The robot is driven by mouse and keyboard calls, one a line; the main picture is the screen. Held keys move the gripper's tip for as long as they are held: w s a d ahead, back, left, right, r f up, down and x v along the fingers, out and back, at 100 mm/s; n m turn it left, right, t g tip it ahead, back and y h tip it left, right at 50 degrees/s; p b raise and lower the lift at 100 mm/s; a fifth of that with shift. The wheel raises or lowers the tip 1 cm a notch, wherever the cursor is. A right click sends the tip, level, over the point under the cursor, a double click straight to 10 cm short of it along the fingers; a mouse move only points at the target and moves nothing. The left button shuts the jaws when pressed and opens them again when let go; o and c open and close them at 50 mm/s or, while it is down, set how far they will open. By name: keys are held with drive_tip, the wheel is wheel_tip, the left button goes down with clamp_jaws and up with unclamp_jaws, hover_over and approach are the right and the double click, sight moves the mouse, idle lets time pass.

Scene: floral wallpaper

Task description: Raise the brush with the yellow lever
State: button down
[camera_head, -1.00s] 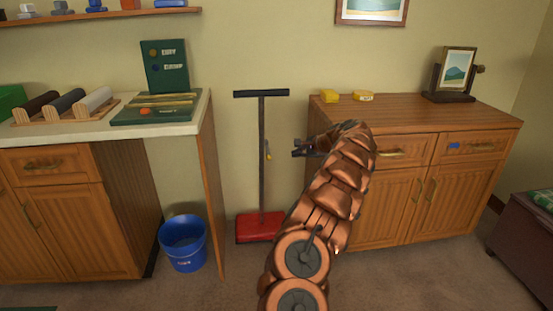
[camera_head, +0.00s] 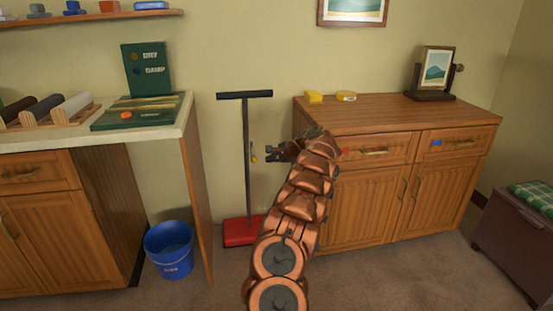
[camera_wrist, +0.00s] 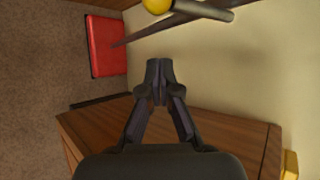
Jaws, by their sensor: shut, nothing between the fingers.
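The carpet sweeper stands upright against the wall, with a red head (camera_head: 242,230) on the floor and a dark pole (camera_head: 247,160) topped by a crossbar handle. The yellow lever (camera_head: 253,157) is on the right side of the pole at mid height. In the wrist view, the yellow lever knob (camera_wrist: 157,5) shows at the top edge with a grey rod, beside the pole (camera_wrist: 178,22), and the red head (camera_wrist: 106,46) lies at upper left. My gripper (camera_head: 270,152) is shut and empty, just right of the lever and apart from it. Its fingertips (camera_wrist: 159,68) point toward the pole.
A wooden cabinet (camera_head: 375,205) stands close to the right of my arm, with yellow items (camera_head: 314,97) on top. A counter (camera_head: 170,128) and a blue bucket (camera_head: 169,250) stand to the left. Bare wall lies behind the pole.

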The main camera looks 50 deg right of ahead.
sight(253, 151)
drive_tip(key=shift+w+a+r+b, duration=0.1)
drive_tip(key=shift+w+a+b, duration=0.35)
drive_tip(key=shift+a, duration=0.45)
drive_tip(key=shift+w+a+r+b, duration=0.1)
drive_tip(key=shift+w+a+b, duration=0.15)
drive_tip(key=shift+w+a, duration=0.5)
drive_tip(key=shift+s+a+r+p, duration=0.15)
drive_tip(key=shift+r+p, duration=0.05)
drive_tip(key=shift+p, duration=0.4)
drive_tip(key=shift+p, duration=0.6)
